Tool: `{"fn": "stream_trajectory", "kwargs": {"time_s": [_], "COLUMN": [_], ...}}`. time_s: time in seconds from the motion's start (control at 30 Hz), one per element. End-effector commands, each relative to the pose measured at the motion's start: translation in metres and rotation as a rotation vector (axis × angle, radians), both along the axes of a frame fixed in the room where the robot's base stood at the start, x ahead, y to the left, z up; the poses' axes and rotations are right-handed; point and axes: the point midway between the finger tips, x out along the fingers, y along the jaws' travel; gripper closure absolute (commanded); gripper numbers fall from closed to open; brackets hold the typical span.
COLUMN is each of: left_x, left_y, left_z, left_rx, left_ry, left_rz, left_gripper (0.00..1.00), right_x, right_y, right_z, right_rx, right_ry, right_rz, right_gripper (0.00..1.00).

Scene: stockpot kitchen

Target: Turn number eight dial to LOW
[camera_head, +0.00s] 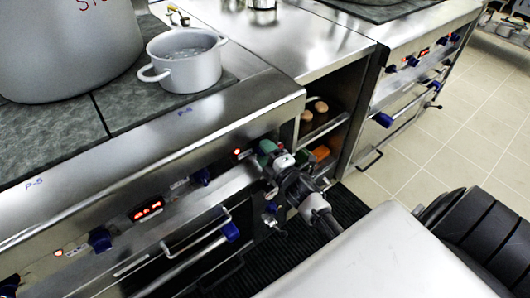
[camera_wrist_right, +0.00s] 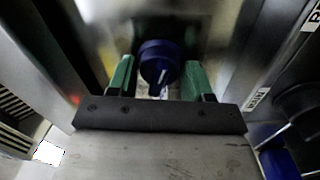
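My right gripper (camera_head: 268,152), with green fingers, is at the stove's front panel in the camera_head view. In the wrist view a dark blue dial (camera_wrist_right: 158,62) with a white pointer mark lies between and slightly beyond the two green fingers. A gap shows on each side of the dial, so the gripper is open around it and not clamped. In the camera_head view the gripper hides this dial. No number or LOW mark is readable by it. Other blue dials (camera_head: 100,240) sit further left on the panel. My left gripper is not in view.
A large stockpot (camera_head: 70,45) and a small white pot (camera_head: 187,65) stand on the stove top. A blue-ended oven handle (camera_head: 205,243) sticks out below the panel. An open shelf (camera_head: 322,118) holding food is right of the gripper. Tiled floor (camera_head: 440,150) is free further right.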

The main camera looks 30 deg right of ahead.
Motion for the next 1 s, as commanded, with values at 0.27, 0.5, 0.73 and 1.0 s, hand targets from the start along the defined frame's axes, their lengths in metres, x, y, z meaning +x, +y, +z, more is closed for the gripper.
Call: {"fn": "stream_trajectory", "kwargs": {"time_s": [0.27, 0.5, 0.73, 1.0], "left_x": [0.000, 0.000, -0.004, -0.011], "left_y": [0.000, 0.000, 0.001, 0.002], "left_z": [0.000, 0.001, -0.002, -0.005], "left_rx": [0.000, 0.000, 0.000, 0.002], "left_ry": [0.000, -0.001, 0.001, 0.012], "left_rz": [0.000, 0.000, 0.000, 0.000], "left_gripper": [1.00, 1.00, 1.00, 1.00], "right_x": [0.000, -0.011, -0.056, -0.099], "right_y": [0.000, 0.000, -0.002, -0.005], "right_z": [0.000, -0.001, -0.004, -0.007], "right_rx": [-0.001, 0.000, 0.000, 0.000], "right_ry": [0.000, 0.001, 0.003, 0.002], "right_rz": [0.001, 0.001, -0.001, 0.000], "right_gripper": [0.31, 0.31, 0.31, 0.31]}}
